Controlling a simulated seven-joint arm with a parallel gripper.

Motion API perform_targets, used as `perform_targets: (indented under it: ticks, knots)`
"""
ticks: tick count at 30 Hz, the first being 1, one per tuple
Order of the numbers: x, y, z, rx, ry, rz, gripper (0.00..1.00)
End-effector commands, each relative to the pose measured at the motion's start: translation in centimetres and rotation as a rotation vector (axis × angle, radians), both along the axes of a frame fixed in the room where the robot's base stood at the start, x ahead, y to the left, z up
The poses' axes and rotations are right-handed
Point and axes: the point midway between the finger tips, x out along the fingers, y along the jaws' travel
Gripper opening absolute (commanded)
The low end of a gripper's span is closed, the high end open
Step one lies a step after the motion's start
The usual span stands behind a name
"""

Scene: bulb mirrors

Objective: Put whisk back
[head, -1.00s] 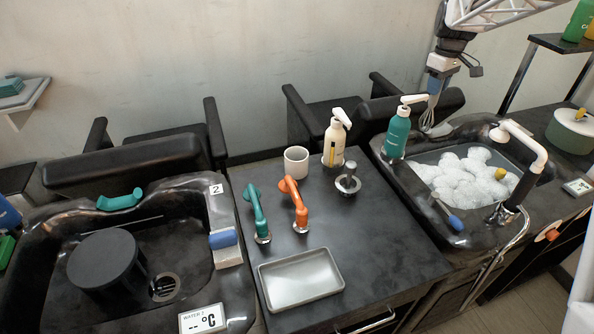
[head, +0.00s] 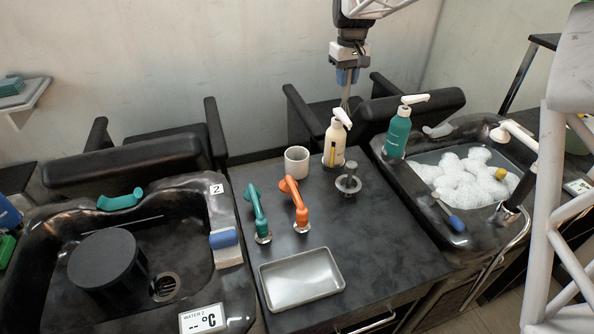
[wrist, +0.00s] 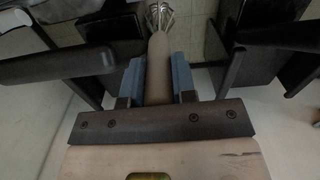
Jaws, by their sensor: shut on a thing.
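My gripper (head: 347,78) is shut on the handle of the whisk (head: 346,93) and holds it upright, wires down. In the head view it hangs above and behind the cream pump bottle (head: 334,143), and the whisk's lower end is hard to make out there. In the wrist view the whisk's grey handle (wrist: 158,68) sits between the blue fingers, with its wire loops (wrist: 160,14) beyond. A metal holder with a round base (head: 348,182) stands empty on the dark counter.
A white cup (head: 297,162), a teal pump bottle (head: 397,135), a teal tap (head: 259,212) and an orange tap (head: 295,203) stand around the holder. A metal tray (head: 300,279) lies in front. The right basin holds white foam (head: 463,175). Dark chairs (head: 330,112) stand behind.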

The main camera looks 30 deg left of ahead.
Motion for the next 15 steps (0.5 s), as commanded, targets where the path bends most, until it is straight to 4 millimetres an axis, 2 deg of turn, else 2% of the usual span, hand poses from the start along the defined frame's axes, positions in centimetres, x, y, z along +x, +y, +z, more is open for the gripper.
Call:
perform_targets:
  ticks: [4,11,15]
  knots:
    - [-1.5,2.1,0.2,0.001,-0.001,-0.017,0.02]
    - [-4.6,4.9,0.4,0.001,-0.001,0.077,0.02]
    - [-7.5,6.3,0.1,0.0,0.0,0.158,0.02]
